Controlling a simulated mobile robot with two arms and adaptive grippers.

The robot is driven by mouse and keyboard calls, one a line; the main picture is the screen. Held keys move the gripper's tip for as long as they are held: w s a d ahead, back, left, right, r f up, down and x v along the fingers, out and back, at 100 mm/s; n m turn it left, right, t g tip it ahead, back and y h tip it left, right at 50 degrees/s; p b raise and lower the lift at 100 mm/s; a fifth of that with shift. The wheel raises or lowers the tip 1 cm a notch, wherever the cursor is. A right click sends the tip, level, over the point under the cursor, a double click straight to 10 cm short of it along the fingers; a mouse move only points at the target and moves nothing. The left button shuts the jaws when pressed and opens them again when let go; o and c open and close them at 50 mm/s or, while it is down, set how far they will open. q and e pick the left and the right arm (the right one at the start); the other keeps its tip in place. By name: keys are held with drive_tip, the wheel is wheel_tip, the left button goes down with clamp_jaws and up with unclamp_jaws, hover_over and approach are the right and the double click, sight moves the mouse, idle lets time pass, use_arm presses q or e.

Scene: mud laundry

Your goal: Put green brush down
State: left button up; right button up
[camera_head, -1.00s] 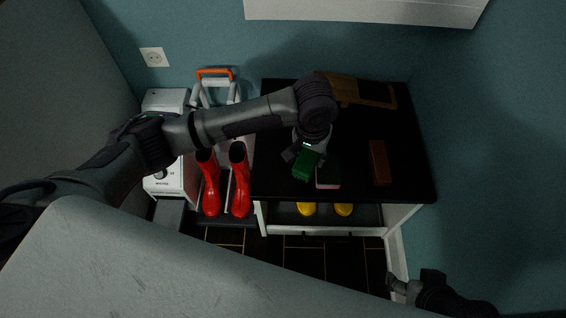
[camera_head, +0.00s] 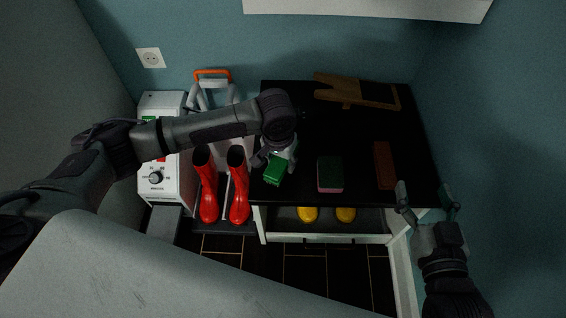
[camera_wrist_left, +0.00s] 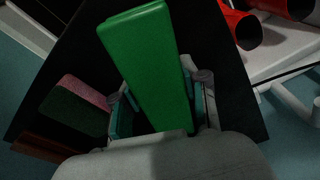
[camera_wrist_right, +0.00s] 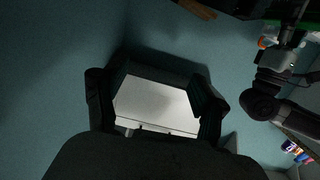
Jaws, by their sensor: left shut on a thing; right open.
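The green brush (camera_head: 275,172) is in my left gripper (camera_head: 272,158), over the left part of the black bench top (camera_head: 345,125). In the left wrist view the green brush (camera_wrist_left: 150,65) lies lengthwise between the two fingers (camera_wrist_left: 160,105), which are shut on it. Whether the brush touches the bench top cannot be told. My right gripper (camera_head: 428,200) is open and empty at the bench's front right corner. It also shows open in the right wrist view (camera_wrist_right: 155,95).
A green and pink sponge (camera_head: 330,175), a brown block (camera_head: 384,165) and a wooden boot jack (camera_head: 357,92) lie on the bench top. Red boots (camera_head: 238,187) stand left of it, beside a white machine (camera_head: 160,180). Yellow boots (camera_head: 308,213) sit below.

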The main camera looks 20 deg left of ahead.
use_arm(q)
drive_tip(key=shift+f, duration=0.35)
use_arm(e)
drive_tip(key=shift+w+a+r+t, duration=0.1)
drive_tip(key=shift+r+t, duration=0.15)
drive_tip(key=shift+r, duration=0.15)
drive_tip(key=shift+w+a+r+t, duration=0.1)
drive_tip(key=shift+r+t, duration=0.15)
drive_tip(key=shift+r, duration=0.15)
use_arm(q)
drive_tip(key=o, duration=0.6)
drive_tip(key=shift+f, duration=0.15)
drive_tip(key=o, duration=0.4)
use_arm(e)
drive_tip(key=shift+w+d+f+g, duration=0.15)
drive_tip(key=shift+w+f+g, duration=0.25)
drive_tip(key=shift+w+f, duration=0.4)
drive_tip(key=shift+f, duration=0.1)
